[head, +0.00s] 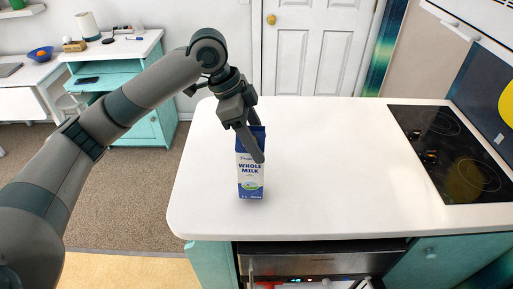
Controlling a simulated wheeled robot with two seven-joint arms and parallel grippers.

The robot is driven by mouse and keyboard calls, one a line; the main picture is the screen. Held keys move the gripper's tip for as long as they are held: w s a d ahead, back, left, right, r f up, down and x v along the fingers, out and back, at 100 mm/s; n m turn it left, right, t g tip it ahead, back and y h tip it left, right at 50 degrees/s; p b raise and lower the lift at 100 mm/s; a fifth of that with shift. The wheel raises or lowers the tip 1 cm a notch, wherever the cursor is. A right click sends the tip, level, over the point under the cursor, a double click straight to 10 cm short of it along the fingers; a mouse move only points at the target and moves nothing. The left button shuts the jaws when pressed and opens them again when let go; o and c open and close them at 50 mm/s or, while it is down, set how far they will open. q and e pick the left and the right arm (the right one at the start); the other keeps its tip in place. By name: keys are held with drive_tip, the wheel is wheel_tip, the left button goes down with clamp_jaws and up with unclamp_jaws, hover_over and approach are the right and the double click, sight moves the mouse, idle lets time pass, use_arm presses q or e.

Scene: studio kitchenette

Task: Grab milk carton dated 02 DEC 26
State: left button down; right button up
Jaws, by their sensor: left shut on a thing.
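A blue and white milk carton (250,179) labelled "WHOLE MILK" stands upright at the left part of the white counter (330,170). No date can be read on the side facing me. My left gripper (257,146) reaches down from above and is shut on the top of the carton, with a finger across its upper right front. The carton's base appears to be on or very close to the counter. Part of the carton's top is hidden by the gripper. My right gripper is not in view.
A black cooktop (450,155) is set in the counter at the right. The counter between carton and cooktop is clear. An oven or dishwasher front (320,262) sits below the near edge. A teal side desk (115,48) and white door (315,45) stand behind.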

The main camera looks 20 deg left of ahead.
use_arm(q)
drive_tip(key=shift+d+r, duration=0.15)
drive_tip(key=shift+r, duration=0.25)
drive_tip(key=s+d+r+b, duration=0.3)
drive_tip(key=s+d+r, duration=0.3)
drive_tip(key=d, duration=0.3)
drive_tip(key=shift+s+r, duration=0.4)
drive_tip(key=shift+s, duration=0.1)
